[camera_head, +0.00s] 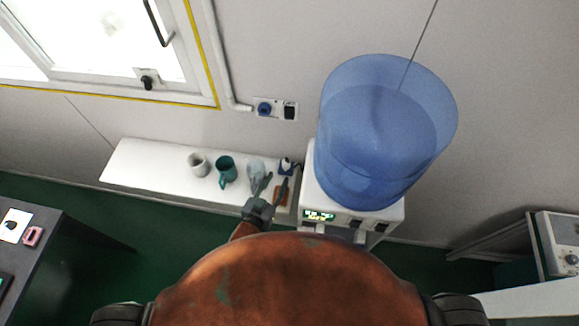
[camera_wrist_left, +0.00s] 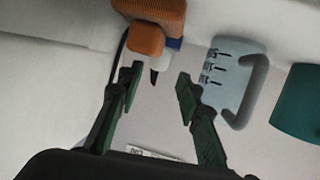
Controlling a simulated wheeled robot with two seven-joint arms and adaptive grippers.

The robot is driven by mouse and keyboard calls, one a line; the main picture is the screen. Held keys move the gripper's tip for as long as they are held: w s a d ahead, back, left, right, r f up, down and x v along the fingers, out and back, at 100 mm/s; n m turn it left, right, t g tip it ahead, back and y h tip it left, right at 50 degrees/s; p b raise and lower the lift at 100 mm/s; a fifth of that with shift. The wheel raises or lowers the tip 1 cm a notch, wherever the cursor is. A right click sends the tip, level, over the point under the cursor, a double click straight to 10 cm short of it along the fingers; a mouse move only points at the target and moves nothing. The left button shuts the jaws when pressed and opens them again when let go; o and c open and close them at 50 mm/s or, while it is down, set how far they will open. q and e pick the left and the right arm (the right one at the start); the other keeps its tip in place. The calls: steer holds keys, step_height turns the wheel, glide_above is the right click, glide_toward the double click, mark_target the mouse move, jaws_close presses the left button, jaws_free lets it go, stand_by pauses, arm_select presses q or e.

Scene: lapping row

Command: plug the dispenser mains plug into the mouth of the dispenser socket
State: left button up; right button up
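The dispenser socket seems to be the blue round wall outlet (camera_head: 264,108), beside a black outlet. My left gripper (camera_head: 272,187) is over the white shelf; in its wrist view (camera_wrist_left: 158,88) the fingers are spread apart with nothing between the tips. Just beyond them a small white piece with a dark tip (camera_wrist_left: 157,68) stands beside an orange block (camera_wrist_left: 145,39); in the head view a white and black piece (camera_head: 287,164) sits on a blue base. It may be the dispenser mains plug, but I cannot tell for sure. My right gripper is not in view.
A grey cup (camera_head: 198,164), a teal mug (camera_head: 226,172) and a pale blue mug (camera_wrist_left: 228,72) stand on the shelf (camera_head: 130,165). A water dispenser with a large blue bottle (camera_head: 380,130) stands right of it. The window (camera_head: 105,45) is upper left.

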mark_target(285, 167)
arm_select(q)
steer(key=shift+f, duration=0.35)
steer(key=shift+w+d+f, duration=0.1)
steer(key=shift+w, duration=0.2)
steer(key=x, duration=0.7)
steer(key=shift+c, duration=0.3)
jaws_close()
steer(key=shift+r, duration=0.3)
